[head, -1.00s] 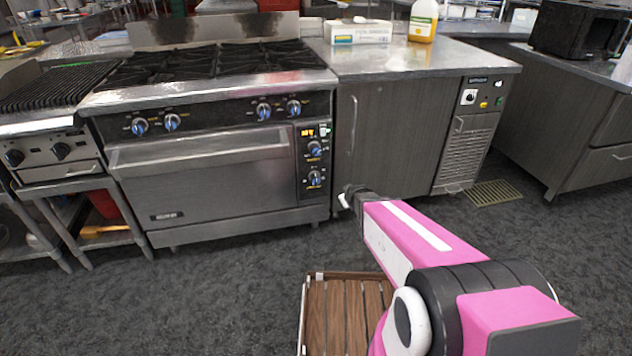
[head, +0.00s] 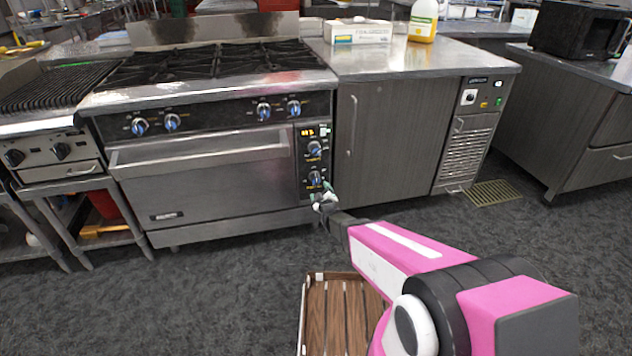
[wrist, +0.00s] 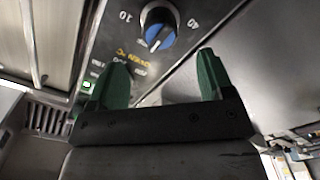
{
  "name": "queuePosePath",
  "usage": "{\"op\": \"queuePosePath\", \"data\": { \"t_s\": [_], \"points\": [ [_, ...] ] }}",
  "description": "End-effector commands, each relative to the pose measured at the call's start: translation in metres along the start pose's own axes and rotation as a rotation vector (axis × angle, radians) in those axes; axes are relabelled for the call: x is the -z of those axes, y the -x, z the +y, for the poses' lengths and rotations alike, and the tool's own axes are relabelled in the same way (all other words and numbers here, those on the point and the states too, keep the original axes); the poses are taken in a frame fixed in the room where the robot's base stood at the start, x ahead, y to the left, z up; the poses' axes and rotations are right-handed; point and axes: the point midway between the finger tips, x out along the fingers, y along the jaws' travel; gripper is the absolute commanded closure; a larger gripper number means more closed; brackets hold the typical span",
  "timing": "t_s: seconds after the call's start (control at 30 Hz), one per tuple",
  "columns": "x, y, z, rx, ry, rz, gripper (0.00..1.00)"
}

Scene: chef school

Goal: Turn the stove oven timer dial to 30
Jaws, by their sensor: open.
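The stove (head: 215,175) stands at the left of the head view, with a narrow control panel at the right of its oven door. The panel has a small lit display (head: 309,132), an upper blue-and-black dial (head: 314,149) and a lower dial (head: 315,178). My gripper (head: 324,196) is just below the lower dial and looks apart from it. In the wrist view a blue dial (wrist: 160,26) with marks 10 and 40 lies beyond the fingertips. The green fingers (wrist: 160,82) are open, with nothing between them. The other dial is not clear there.
Several burner knobs (head: 172,122) line the stove front above the oven door, which has a long protruding handle (head: 200,155). A grey cabinet (head: 390,150) stands right of the panel.

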Motion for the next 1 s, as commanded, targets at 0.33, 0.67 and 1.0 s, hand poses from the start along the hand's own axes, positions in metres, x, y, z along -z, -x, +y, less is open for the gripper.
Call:
{"op": "queuePosePath", "data": {
  "t_s": [0.33, 0.67, 1.0],
  "points": [
    [-0.002, -0.064, -0.001, 0.0, -0.001, 0.0, 0.26],
    [0.0, -0.088, 0.0, 0.001, -0.001, -0.001, 0.26],
    [0.0, -0.087, 0.0, 0.001, -0.001, -0.001, 0.75]
  ]
}}
